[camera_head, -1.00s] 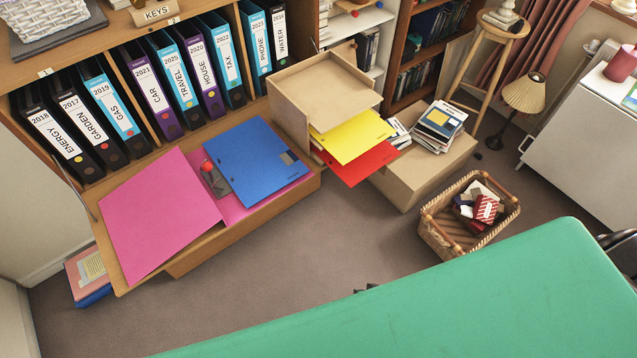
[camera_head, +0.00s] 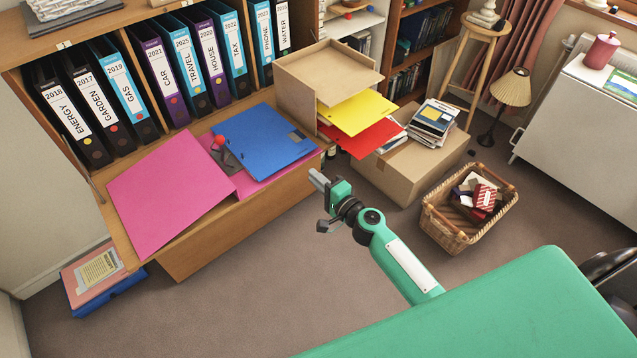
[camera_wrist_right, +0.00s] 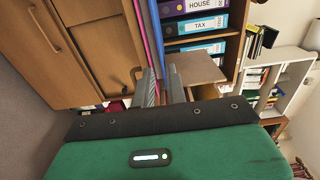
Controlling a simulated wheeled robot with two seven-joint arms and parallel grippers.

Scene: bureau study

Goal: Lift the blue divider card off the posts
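The blue divider card (camera_head: 268,142) lies flat on the right half of an open pink binder (camera_head: 170,192), on the wooden desk flap. A grey metal plate with a red knob (camera_head: 219,140) sits at the card's left edge. The posts cannot be made out. My right gripper (camera_head: 317,180) is in front of the flap, to the right of the card and apart from it. In the right wrist view its two fingers (camera_wrist_right: 163,86) stand with a narrow gap, empty; the card (camera_wrist_right: 157,30) shows as a thin blue edge beyond them. My left gripper is out of view.
A wooden tray stack (camera_head: 330,75) holds a yellow card (camera_head: 357,112) and a red card (camera_head: 362,138), right of the flap. A cardboard box (camera_head: 402,175) and a wicker basket (camera_head: 450,235) stand beyond my right arm. Binders (camera_head: 155,65) line the shelf behind.

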